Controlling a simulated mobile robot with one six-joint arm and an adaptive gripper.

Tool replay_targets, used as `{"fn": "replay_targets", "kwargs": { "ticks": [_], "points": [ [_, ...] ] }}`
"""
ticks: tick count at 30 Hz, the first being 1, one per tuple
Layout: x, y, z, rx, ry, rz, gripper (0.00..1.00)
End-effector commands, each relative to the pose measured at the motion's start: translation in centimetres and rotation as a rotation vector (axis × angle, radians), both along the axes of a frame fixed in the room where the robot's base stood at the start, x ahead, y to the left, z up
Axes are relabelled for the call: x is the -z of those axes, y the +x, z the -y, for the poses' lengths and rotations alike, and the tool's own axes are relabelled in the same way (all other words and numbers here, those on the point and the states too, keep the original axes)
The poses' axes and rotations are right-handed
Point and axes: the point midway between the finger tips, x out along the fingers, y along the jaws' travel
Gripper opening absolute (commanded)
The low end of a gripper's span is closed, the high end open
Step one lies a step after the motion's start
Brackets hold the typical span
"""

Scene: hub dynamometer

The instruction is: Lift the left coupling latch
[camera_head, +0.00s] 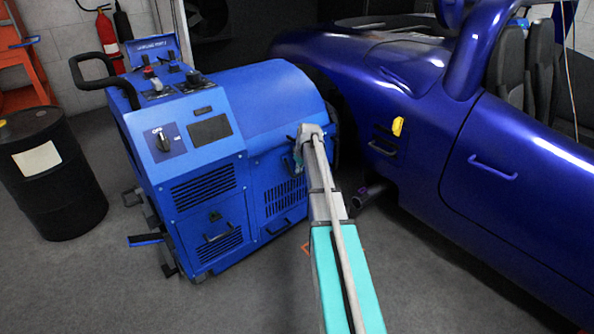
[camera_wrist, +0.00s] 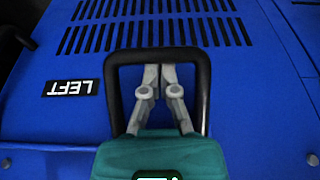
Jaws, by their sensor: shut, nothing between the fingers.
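In the wrist view, a black loop-shaped handle (camera_wrist: 203,88) stands on a blue panel, next to a LEFT label (camera_wrist: 73,88) that appears upside down. I take this handle to be the left coupling latch. My gripper (camera_wrist: 160,68) is shut and empty. Its fingertips appear inside the loop's outline, just short of its top bar; I cannot tell whether they touch it. The gripper body hides the loop's lower end. In the head view, my gripper (camera_head: 298,162) is at the right side of the blue dynamometer (camera_head: 250,105), and I cannot make out the latch there.
A blue car (camera_head: 420,130) stands close on the right, with a yellow piece (camera_head: 397,126) on its side. Vent slots (camera_wrist: 150,35) lie beyond the loop. The floor in front is clear.

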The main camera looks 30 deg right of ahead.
Motion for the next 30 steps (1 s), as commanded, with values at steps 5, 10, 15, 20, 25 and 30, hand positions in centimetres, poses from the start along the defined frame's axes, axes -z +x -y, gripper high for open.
{"fn": "replay_targets", "kwargs": {
  "ticks": [5, 10, 15, 20, 25, 30],
  "points": [
    [-0.06, -0.09, -0.20, -0.003, -0.002, -0.009, 0.00],
    [-0.11, -0.06, -0.36, -0.006, -0.004, -0.014, 0.00],
    [-0.17, -0.06, -0.50, -0.008, -0.004, -0.017, 0.00],
    [-0.22, -0.07, -0.58, -0.009, -0.004, -0.018, 0.00],
    [-0.29, -0.09, -0.62, -0.010, -0.005, -0.019, 0.00],
    [-0.35, -0.11, -0.65, -0.010, -0.004, -0.019, 0.00]
  ]
}}
